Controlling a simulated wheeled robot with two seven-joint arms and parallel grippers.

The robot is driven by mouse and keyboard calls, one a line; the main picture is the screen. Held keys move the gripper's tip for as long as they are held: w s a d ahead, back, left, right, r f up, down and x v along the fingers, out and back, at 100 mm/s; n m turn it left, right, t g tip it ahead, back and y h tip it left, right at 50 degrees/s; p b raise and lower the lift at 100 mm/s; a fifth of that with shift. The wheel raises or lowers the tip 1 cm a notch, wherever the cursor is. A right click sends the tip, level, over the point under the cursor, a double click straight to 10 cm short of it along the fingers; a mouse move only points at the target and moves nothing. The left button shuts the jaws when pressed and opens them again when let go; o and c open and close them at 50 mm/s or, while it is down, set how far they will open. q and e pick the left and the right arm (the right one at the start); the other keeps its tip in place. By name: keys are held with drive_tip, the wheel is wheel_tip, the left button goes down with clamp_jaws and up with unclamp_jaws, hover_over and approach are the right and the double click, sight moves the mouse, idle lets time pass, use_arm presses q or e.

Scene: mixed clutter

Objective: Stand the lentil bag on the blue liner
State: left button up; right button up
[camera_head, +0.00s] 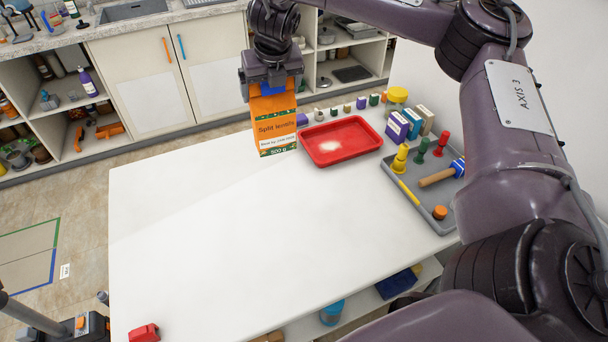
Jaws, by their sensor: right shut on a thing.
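The lentil bag (276,128) is an orange packet with a "Split lentils" label and green bands. It hangs upright at the far edge of the white table. My right gripper (271,82) is above it, shut on its top; the fingertips are partly hidden. I cannot tell whether the bag's bottom touches the table. No blue liner shows clearly on the tabletop. A dark blue item (397,284) lies on the shelf below the table; I cannot tell if it is the liner. My left gripper is not in view.
A red tray (341,155) stands just right of the bag. Small boxes (404,123) and a grey tray (408,199) with pegs and a mallet are further right. A red object (144,332) sits at the front left. The table's middle (240,230) is clear.

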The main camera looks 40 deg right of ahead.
sight(277, 137)
drive_tip(key=shift+w+d+r+n, duration=0.1)
drive_tip(key=shift+w+d+n, duration=0.05)
drive_tip(key=shift+d+n, duration=0.15)
drive_tip(key=shift+f, duration=0.25)
wheel_tip(277, 137, down, 11)
drive_tip(key=b, duration=0.5)
drive_tip(key=shift+r, duration=0.1)
wheel_tip(277, 137, down, 4)
drive_tip(key=shift+r+p, duration=0.25)
drive_tip(key=shift+p, duration=0.15)
wheel_tip(277, 137, down, 5)
drive_tip(key=o, duration=1.2)
drive_tip(key=shift+f, duration=0.1)
drive_tip(key=shift+c, duration=0.2)
